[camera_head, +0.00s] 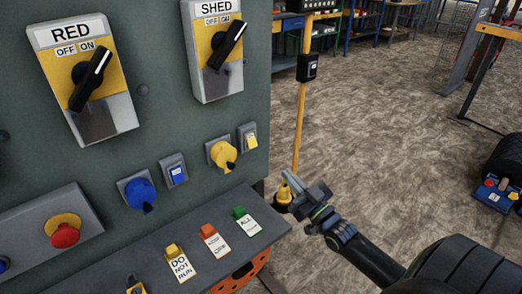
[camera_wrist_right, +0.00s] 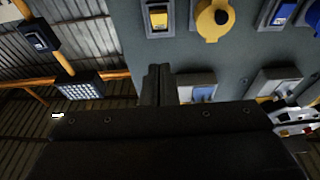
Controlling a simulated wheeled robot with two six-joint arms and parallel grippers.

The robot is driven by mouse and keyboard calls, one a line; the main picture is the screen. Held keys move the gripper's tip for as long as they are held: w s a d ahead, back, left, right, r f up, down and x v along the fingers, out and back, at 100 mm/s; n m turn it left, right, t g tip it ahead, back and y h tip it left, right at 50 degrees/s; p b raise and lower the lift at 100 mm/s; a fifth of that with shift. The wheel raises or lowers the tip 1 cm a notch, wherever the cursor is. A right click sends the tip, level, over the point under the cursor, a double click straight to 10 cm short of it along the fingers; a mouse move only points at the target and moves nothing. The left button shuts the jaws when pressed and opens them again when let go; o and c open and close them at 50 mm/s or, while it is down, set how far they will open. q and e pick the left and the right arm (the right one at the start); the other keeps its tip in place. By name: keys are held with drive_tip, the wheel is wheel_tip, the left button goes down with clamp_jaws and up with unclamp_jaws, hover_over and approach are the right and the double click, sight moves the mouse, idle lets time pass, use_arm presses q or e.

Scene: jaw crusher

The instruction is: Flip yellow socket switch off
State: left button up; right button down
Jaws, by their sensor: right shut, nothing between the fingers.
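The yellow socket switch (camera_head: 249,140) is a small yellow rocker in a grey frame on the grey-green panel. It sits to the right of the round yellow socket (camera_head: 222,154). In the right wrist view the switch (camera_wrist_right: 158,19) is at the top, beside the yellow socket (camera_wrist_right: 213,20). My right gripper (camera_head: 288,179) is shut and empty, to the right of and below the switch in the head view. Its fingers (camera_wrist_right: 158,76) show together in the wrist view, apart from the switch. The rocker's exact tilt is too small to tell. My left gripper is out of view.
A blue socket (camera_head: 140,192) and blue switch (camera_head: 175,173) lie to the left. Rotary switches marked RED (camera_head: 90,78) and SHED (camera_head: 226,44) are above. A yellow post (camera_head: 299,125) stands behind the gripper.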

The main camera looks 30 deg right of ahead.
drive_tip(key=shift+d+r, duration=0.15)
drive_tip(key=shift+r, duration=0.05)
approach(253, 140)
wheel_tip(253, 140, up, 4)
drive_tip(key=w, duration=0.3)
drive_tip(key=shift+w+a+f+b, duration=0.3)
drive_tip(key=shift+w+f+b, duration=0.45)
drive_tip(key=shift+f+b, duration=0.15)
drive_tip(key=shift+w+f, duration=0.2)
drive_tip(key=shift+w, duration=0.35)
